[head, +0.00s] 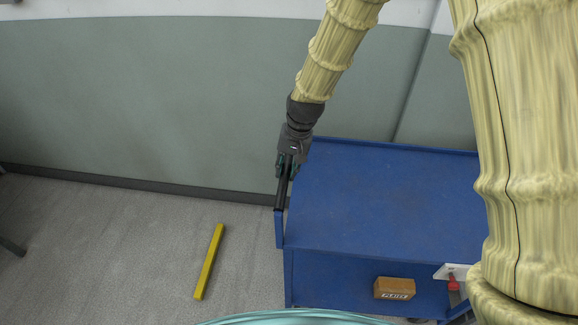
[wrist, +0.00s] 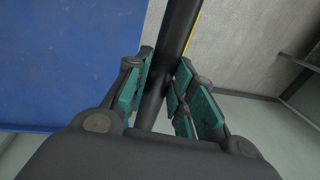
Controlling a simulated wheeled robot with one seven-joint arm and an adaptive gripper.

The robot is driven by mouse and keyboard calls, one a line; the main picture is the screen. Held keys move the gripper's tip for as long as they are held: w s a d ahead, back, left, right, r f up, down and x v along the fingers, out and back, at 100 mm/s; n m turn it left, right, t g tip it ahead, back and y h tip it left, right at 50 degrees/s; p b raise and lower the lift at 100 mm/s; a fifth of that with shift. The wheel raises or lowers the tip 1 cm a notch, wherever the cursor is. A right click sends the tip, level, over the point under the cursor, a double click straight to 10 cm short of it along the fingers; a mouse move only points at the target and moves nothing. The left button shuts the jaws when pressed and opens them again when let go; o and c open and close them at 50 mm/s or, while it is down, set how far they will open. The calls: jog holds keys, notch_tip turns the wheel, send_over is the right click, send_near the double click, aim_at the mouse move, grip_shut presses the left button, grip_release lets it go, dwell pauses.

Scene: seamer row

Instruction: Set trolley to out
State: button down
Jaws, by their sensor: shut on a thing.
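The trolley (head: 385,200) is a blue cart with a flat top, standing against the wall on the right in the head view. Its blue top also fills the left of the wrist view (wrist: 65,60). A black handle bar (head: 281,192) runs along its left side. My gripper (head: 287,168) is at the far end of this handle. In the wrist view my gripper (wrist: 165,90) has its green-padded fingers on both sides of the black bar (wrist: 178,35), shut on it. The trolley's wheels are mostly hidden.
A yellow bar (head: 209,262) lies on the grey floor left of the trolley. A brown box (head: 394,288) and a red knob on a white plate (head: 453,282) show at the trolley's front. The green-grey wall (head: 150,100) is behind. Floor on the left is mostly clear.

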jog(key=c, duration=1.2)
grip_release()
notch_tip(320, 180, up, 12)
jog(key=d, duration=0.2)
jog(key=shift+s+d, duration=0.2)
jog(key=shift+s, duration=0.05)
jog(key=shift+f, duration=0.1)
